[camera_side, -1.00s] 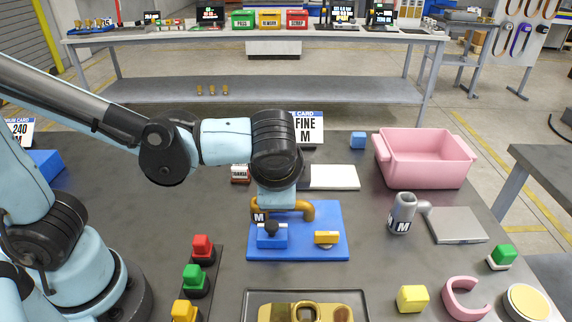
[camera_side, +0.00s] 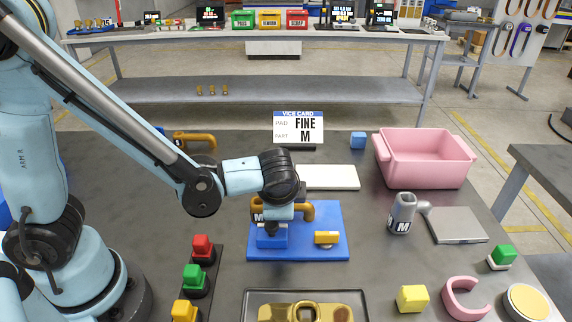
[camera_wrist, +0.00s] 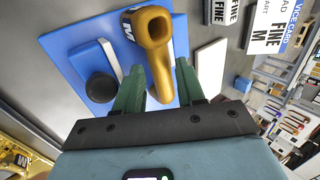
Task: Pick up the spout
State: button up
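The spout (camera_side: 308,210) is a bent brass-coloured pipe with an M label. It sits at the back of the blue fixture plate (camera_side: 333,250). In the wrist view the spout (camera_wrist: 160,70) rises between the two green fingers of my gripper (camera_wrist: 159,66), its open end towards the camera. The fingers are apart, with a gap on the left side of the pipe; contact on the right cannot be told. My wrist hides the gripper and part of the spout in the side view. A second brass spout (camera_side: 196,139) lies at the back left.
A black knob (camera_wrist: 102,87) on a blue block stands close beside the left finger. A yellow clamp (camera_side: 326,238) is on the plate's right.

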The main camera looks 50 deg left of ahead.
jog(key=shift+x, duration=1)
grip_shut()
